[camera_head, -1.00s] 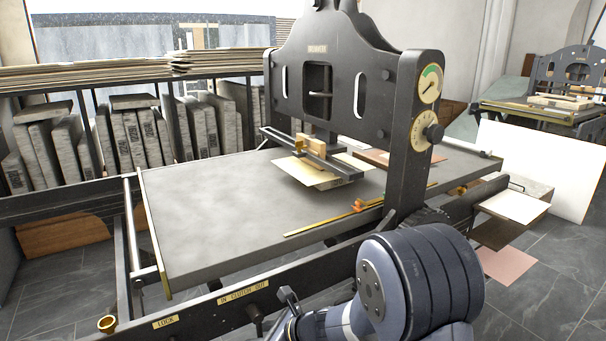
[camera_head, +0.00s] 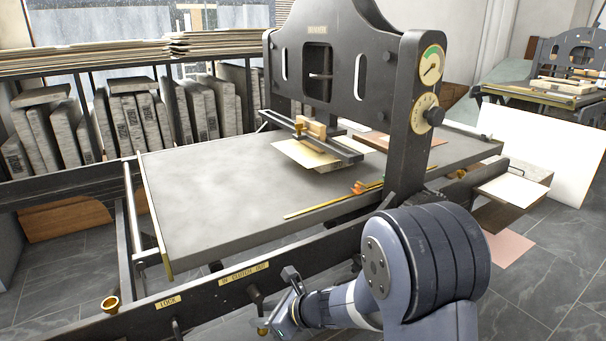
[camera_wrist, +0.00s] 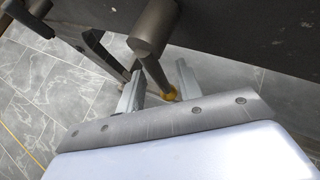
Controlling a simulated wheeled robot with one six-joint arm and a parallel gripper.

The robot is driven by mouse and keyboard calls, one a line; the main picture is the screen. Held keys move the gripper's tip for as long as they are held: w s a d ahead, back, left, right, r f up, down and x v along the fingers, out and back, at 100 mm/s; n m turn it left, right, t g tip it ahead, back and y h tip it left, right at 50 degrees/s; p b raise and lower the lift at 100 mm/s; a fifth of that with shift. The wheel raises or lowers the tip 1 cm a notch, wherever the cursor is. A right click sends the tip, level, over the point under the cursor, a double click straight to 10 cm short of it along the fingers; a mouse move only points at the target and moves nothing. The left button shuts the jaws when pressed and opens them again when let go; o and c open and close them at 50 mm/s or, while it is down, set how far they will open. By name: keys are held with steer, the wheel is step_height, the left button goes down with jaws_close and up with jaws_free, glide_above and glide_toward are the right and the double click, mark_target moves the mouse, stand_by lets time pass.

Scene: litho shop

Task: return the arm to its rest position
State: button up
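My arm (camera_head: 425,260) reaches in from the lower right, in front of the press's near rail. My gripper (camera_head: 276,314) is low beside that rail, below the "IN CLUTCH OUT" plate (camera_head: 245,274). In the wrist view my gripper (camera_wrist: 158,88) has its two grey fingers apart, with a gap between them. A dark clutch lever (camera_wrist: 150,64) with a yellow brass end (camera_wrist: 167,93) shows at that gap. I cannot tell whether the fingers touch it. The lever's brass knob also shows at the bottom of the head view (camera_head: 262,331).
The press bed (camera_head: 205,210) and dark upright frame (camera_head: 405,120) stand just beyond my arm. A side shelf (camera_head: 510,190) is at right. Stone slabs line the back rack. Grey floor is open at lower right.

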steer(key=shift+x, duration=0.9)
steer(key=shift+s+m, duration=0.15)
steer(key=shift+m, duration=0.15)
steer(key=shift+s+a+r+m+g+y+b, duration=0.1)
steer(key=shift+s+a+m+g+y+b, duration=0.15)
steer(key=shift+y, duration=0.4)
steer(key=shift+s+a+r+m+g+y+b, duration=0.15)
steer(key=shift+a+m+y, duration=0.15)
steer(key=shift+y, duration=0.35)
steer(key=shift+w, duration=0.1)
